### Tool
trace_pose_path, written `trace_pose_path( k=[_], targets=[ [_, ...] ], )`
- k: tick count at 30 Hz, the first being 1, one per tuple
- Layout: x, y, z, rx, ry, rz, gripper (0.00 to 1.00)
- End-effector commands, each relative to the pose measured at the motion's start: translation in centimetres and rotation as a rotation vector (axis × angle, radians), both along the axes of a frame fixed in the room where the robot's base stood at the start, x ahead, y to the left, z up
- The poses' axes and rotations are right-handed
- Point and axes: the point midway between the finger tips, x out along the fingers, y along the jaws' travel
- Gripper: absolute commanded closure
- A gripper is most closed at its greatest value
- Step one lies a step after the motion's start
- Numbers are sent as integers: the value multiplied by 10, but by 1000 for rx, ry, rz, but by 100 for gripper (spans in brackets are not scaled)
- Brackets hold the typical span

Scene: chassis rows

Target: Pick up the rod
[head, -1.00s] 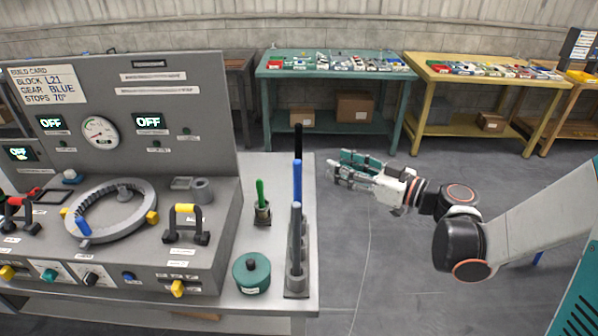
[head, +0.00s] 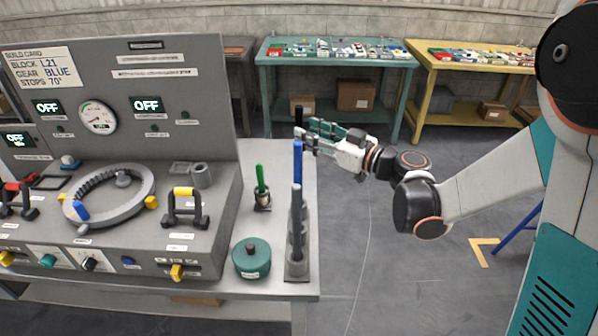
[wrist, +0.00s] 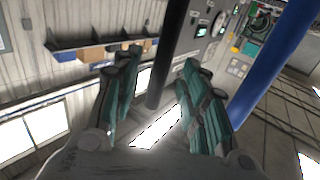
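A black rod (head: 298,116), a blue rod (head: 297,160) and a grey rod (head: 296,225) stand upright in a row in a grey holder (head: 304,240) at the bench's right side. My gripper (head: 308,132) is at the black rod's upper part, above the bench. In the wrist view my gripper (wrist: 160,88) is open, its teal fingers apart. The black rod (wrist: 166,55) shows in the gap between them, and the blue rod (wrist: 275,60) passes right of the right finger. I cannot tell whether the fingers touch the black rod.
A green-handled item stands in a small cup (head: 262,200), and a teal lidded pot (head: 251,258) sits left of the holder. The grey panel console (head: 190,95) fills the left. A teal table (head: 335,60) and a yellow table (head: 475,62) stand behind.

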Motion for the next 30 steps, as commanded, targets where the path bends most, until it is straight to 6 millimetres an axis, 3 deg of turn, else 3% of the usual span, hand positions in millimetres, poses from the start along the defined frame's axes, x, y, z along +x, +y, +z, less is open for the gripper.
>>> trace_pose_path(
  k=[6,15,21,30],
  targets=[
    [18,27,-8,0,0,4,60],
    [23,32,-6,0,0,1,60],
    [23,32,-6,0,0,1,100],
    [23,32,-5,1,1,1,100]
  ],
)
